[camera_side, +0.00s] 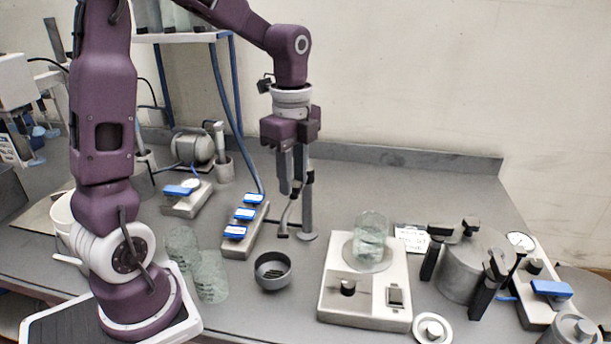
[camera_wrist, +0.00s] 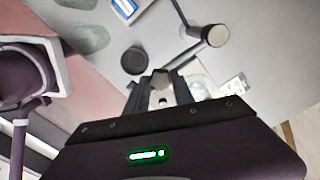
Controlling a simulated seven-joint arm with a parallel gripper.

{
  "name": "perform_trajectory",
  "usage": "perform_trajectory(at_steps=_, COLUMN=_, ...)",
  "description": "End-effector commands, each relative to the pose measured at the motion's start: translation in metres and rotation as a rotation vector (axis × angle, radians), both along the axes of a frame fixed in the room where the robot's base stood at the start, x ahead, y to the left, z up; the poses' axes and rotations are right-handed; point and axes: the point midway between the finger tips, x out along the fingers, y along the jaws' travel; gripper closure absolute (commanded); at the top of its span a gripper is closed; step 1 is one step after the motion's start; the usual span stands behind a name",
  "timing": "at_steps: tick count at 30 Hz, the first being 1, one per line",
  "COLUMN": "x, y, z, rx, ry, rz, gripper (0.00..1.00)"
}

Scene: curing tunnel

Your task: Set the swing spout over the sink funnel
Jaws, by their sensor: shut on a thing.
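The swing spout is a grey post (camera_side: 307,215) on a round foot, with a thin bent tube (camera_side: 285,218) whose lower end points down. My gripper (camera_side: 293,190) is shut on the spout beside the post. In the wrist view my gripper (camera_wrist: 161,78) has the spout's arm (camera_wrist: 184,58) running between its fingers from the post's round top (camera_wrist: 217,35). The sink funnel, a dark round cup (camera_side: 272,271), sits in the bench nearer the side camera than the tube's end; the end is apart from it. The funnel also shows in the wrist view (camera_wrist: 134,61), left of the spout.
A block with several blue-labelled switches (camera_side: 244,229) stands left of the spout. Glass jars (camera_side: 209,276) stand left of the funnel. A white hotplate (camera_side: 365,300) with a beaker (camera_side: 371,235) stands to the right. Bare bench lies behind the spout.

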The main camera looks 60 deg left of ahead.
Motion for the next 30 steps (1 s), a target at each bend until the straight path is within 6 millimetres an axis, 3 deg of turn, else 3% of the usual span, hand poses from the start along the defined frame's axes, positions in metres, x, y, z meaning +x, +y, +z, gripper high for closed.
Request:
perform_trajectory(at_steps=12, x=-0.009, y=0.013, z=0.001, rx=0.000, ry=-0.003, rz=-0.157, gripper=1.00)
perform_trajectory(at_steps=28, x=-0.010, y=0.016, z=0.001, rx=0.002, ry=-0.001, rz=-0.177, gripper=1.00)
perform_trajectory(at_steps=29, x=-0.010, y=0.016, z=0.001, rx=0.002, ry=-0.001, rz=-0.177, gripper=0.65)
perform_trajectory(at_steps=30, x=-0.010, y=0.016, z=0.001, rx=0.002, ry=-0.001, rz=-0.177, gripper=0.57)
